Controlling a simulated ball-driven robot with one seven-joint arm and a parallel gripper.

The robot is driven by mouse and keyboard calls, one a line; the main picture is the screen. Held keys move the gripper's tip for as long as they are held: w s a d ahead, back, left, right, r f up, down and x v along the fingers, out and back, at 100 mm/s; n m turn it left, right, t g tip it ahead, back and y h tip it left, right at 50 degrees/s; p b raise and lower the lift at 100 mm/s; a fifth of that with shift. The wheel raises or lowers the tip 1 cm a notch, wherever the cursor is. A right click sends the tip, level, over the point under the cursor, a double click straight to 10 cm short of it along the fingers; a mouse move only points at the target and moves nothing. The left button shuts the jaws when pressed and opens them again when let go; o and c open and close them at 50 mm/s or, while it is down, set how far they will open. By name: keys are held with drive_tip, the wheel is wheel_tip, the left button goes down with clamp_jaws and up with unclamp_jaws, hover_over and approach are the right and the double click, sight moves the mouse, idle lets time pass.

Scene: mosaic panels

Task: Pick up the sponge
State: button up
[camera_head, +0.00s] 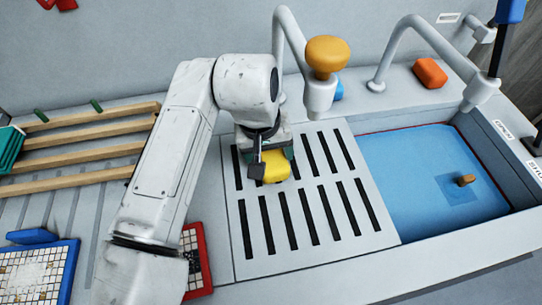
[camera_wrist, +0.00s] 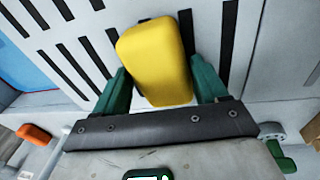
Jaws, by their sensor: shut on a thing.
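A yellow sponge (camera_head: 275,168), a rounded block, is at the upper part of the slotted drain board (camera_head: 258,215). My gripper (camera_head: 264,160) is shut on it. In the wrist view the yellow sponge (camera_wrist: 157,58) sits between the two green fingers of my gripper (camera_wrist: 162,85), one on each side, with its far end sticking out past them. The slotted board lies behind it. I cannot tell whether the sponge touches the board or is slightly above it.
A blue-bottomed basin (camera_head: 410,180) lies to the right, with grey taps behind it. An orange block (camera_head: 430,73) rests on the back ledge. A wooden slatted rack (camera_head: 75,165) is at left. A red-framed panel (camera_head: 205,285) and a blue-framed mosaic panel (camera_head: 72,275) lie at lower left.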

sight(272, 152)
drive_tip(key=c, duration=0.3)
drive_tip(key=shift+r, duration=0.1)
drive_tip(key=shift+r, duration=0.25)
wheel_tip(272, 152, up, 2)
drive_tip(key=shift+w+r, duration=0.1)
drive_tip(key=shift+r, duration=0.05)
drive_tip(key=s+r, duration=0.1)
drive_tip(key=r, duration=0.1)
drive_tip(key=s+r, duration=0.2)
drive_tip(key=s+d+r, duration=0.1)
drive_tip(key=s+r, duration=0.1)
drive_tip(key=shift+c, duration=0.2)
drive_tip(key=s+d+r, duration=0.1)
drive_tip(key=s+r, duration=0.3)
drive_tip(key=s, duration=0.5)
drive_tip(key=shift+d+b, duration=0.35)
